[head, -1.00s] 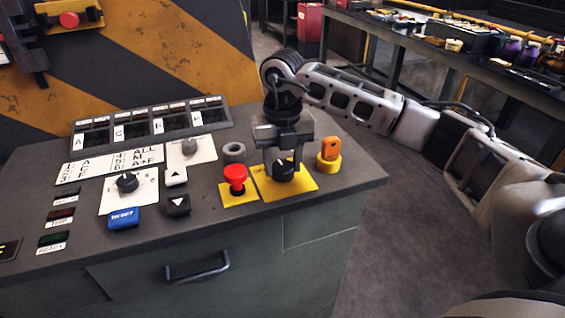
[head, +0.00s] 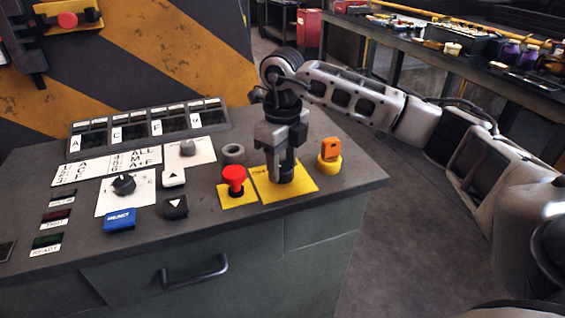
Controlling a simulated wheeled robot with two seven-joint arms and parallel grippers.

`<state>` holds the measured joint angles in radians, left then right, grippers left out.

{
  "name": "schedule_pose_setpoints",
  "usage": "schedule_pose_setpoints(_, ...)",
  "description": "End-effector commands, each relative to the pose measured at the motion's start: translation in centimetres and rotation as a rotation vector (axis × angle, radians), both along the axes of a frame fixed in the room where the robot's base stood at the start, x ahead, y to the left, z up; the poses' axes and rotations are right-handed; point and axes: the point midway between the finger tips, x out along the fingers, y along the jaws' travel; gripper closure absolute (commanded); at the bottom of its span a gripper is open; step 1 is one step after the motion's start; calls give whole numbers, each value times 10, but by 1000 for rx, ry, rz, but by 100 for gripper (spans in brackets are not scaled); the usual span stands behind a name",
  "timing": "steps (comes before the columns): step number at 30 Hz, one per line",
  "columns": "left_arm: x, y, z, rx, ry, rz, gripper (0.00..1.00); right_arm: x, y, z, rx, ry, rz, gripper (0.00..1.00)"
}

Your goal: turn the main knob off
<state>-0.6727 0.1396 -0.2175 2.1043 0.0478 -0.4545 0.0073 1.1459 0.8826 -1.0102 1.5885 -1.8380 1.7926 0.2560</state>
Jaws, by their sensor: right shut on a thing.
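The main knob (head: 284,174) is a small black knob on a yellow plate (head: 307,190), near the right end of the grey console. My right gripper (head: 284,174) points straight down over this plate and is shut on the knob. Its fingers hide most of the knob, so I cannot read its pointer or marking. My left gripper is not in the head view.
A red mushroom button (head: 234,178) stands just left of the gripper, and an orange key switch (head: 330,149) just right. A drawer handle (head: 194,272) juts from the front.

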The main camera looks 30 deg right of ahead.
Motion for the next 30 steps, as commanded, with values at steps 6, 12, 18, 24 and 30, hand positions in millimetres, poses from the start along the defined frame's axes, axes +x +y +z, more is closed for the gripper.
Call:
schedule_pose_setpoints(6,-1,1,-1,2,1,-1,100,1,0,2,1,-4,24,78)
schedule_pose_setpoints(12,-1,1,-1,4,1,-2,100,1,0,2,0,-4,26,78)
schedule_pose_setpoints(18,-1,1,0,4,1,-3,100,1,0,2,0,-4,26,39)
schedule_pose_setpoints(24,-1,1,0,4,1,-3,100,0,0,1,0,-2,25,34)
schedule_pose_setpoints(30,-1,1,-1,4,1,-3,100,1,0,6,0,-3,24,34)
